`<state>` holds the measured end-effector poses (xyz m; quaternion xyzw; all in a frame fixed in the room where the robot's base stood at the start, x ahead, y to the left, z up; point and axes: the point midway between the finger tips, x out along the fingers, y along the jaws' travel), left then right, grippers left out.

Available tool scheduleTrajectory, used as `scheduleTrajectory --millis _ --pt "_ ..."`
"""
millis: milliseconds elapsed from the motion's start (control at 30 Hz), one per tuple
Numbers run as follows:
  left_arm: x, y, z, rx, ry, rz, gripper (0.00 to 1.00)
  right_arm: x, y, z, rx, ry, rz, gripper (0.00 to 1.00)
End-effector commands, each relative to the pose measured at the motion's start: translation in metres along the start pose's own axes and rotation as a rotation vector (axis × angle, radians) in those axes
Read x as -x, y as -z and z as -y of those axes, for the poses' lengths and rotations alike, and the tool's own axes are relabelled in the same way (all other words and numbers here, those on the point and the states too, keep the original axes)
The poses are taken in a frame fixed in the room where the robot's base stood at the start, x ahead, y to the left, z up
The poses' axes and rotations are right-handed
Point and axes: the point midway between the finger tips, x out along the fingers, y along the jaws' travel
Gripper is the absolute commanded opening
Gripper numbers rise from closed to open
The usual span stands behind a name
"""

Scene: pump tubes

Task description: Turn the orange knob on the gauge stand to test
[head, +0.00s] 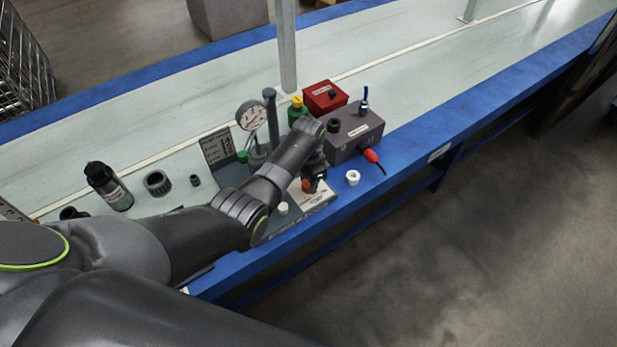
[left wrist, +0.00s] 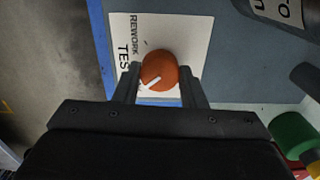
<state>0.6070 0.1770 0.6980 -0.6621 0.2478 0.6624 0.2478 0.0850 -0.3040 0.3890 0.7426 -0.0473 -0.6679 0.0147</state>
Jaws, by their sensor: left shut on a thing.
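The orange knob (left wrist: 160,68) sits on a white label plate (left wrist: 185,35) printed "REWORK" and "TES", the rest of that word being covered. A white mark on the knob points to the lower left in the left wrist view. My left gripper (left wrist: 160,80) is shut on the knob, one finger on each side. In the head view the left gripper (head: 314,177) is over the front of the gauge stand, and a bit of the orange knob (head: 307,186) shows beside it. The round gauge (head: 252,115) stands behind my arm. My right gripper is not in view.
A grey box (head: 352,140) with a red plug (head: 371,156) and a red box (head: 324,97) stand right of the gripper. A white ring (head: 352,177) lies near the blue table edge. A black bottle (head: 107,185) and a black ring (head: 157,183) stand at the left.

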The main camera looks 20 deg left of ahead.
Motion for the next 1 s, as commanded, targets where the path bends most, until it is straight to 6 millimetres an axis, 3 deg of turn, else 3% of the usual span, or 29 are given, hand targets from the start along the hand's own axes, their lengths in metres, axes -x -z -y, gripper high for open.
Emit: scheduleTrajectory --millis 200,600,1000 --pt "0.003 0.000 0.000 -0.204 -0.001 0.001 0.15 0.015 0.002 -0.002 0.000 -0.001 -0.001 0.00" --pt "0.002 0.000 0.000 -0.540 0.000 0.000 0.15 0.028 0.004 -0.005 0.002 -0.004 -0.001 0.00" --pt "0.001 0.001 0.000 -0.710 0.001 -0.001 0.15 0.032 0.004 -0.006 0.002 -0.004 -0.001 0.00"
